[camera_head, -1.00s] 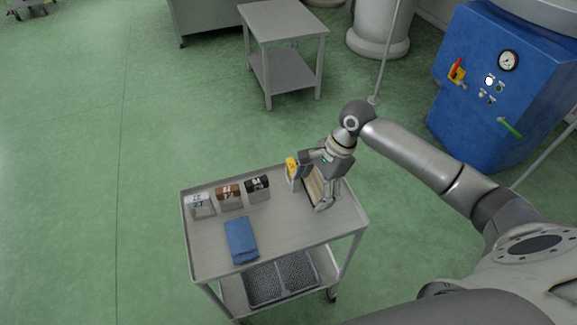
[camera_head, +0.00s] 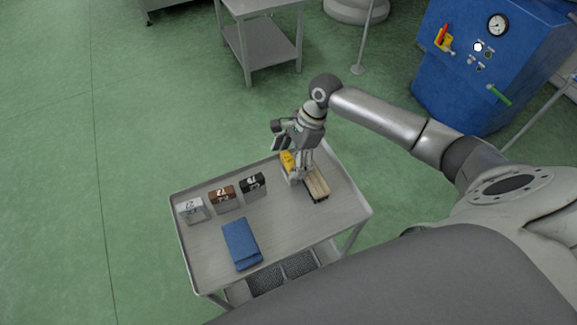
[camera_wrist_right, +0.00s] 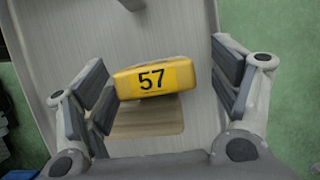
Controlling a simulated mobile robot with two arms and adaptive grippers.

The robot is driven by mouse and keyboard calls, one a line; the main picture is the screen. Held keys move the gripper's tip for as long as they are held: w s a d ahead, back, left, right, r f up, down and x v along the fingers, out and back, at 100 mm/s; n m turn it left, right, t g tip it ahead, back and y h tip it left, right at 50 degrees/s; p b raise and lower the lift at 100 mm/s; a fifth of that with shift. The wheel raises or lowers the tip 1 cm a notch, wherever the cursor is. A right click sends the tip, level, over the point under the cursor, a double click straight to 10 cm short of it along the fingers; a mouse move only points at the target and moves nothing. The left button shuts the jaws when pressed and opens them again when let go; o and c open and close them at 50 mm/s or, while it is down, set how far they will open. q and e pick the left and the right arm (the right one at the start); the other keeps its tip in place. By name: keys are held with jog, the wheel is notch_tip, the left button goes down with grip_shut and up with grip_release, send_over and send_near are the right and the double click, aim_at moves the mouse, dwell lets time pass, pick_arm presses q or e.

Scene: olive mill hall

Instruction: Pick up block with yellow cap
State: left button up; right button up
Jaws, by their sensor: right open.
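The block with the yellow cap (camera_head: 287,159) stands on the trolley's top near its far edge, partly hidden by my right gripper (camera_head: 296,165). In the right wrist view the yellow cap (camera_wrist_right: 155,80) bears the number 57, lies slightly tilted and sits between the two fingers. In the head view I cannot tell exactly how far down the fingers reach. My left gripper does not show.
On the trolley top (camera_head: 290,222) stand blocks with white (camera_head: 192,206), brown (camera_head: 222,193) and black (camera_head: 252,182) caps, a folded blue cloth (camera_head: 241,243) and a wooden piece (camera_head: 317,185) close beside the gripper. A blue machine (camera_head: 485,75) stands at the back right.

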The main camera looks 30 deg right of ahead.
aim_at(285, 170)
jog(key=x, duration=0.4)
jog(key=shift+s+a+f+p, duration=0.1)
jog(key=shift+s+f+p, duration=0.1)
jog(key=shift+f+p, duration=0.15)
jog(key=c, duration=0.5)
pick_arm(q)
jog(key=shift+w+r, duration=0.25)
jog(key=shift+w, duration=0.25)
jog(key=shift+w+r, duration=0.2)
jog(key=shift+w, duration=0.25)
pick_arm(e)
jog(key=shift+s, duration=0.1)
jog(key=c, duration=0.7)
